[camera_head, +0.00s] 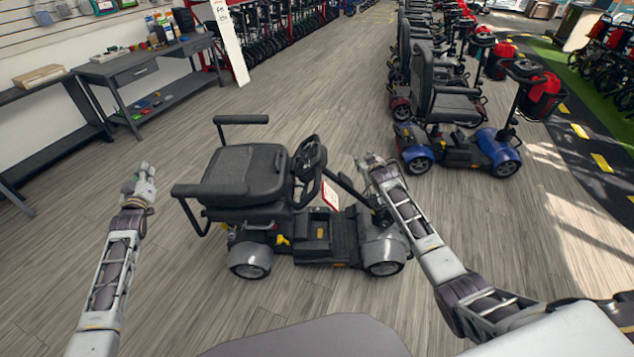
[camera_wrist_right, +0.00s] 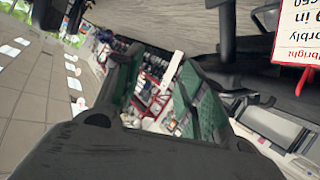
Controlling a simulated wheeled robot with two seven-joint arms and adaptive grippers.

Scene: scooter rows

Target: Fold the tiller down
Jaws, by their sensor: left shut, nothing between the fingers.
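The grey mobility scooter (camera_head: 330,240) stands in the middle of the floor, its seat (camera_head: 245,175) on the left and front wheel on the right. Its black tiller (camera_head: 345,183) slants from the front deck up and left, its head (camera_head: 308,158) close to the seat's front. My right gripper (camera_head: 370,162) is just right of and above the tiller post; contact cannot be told. In the right wrist view, its green-padded fingers (camera_wrist_right: 160,105) are apart with nothing between them. My left gripper (camera_head: 145,172) is shut and empty, left of the seat, away from the scooter.
A white price sign (camera_head: 330,196) hangs by the tiller; it also shows in the right wrist view (camera_wrist_right: 300,35). A blue scooter (camera_head: 455,140) stands behind right, heading a row. Dark workbenches (camera_head: 145,70) line the left wall. The floor left of the scooter is clear.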

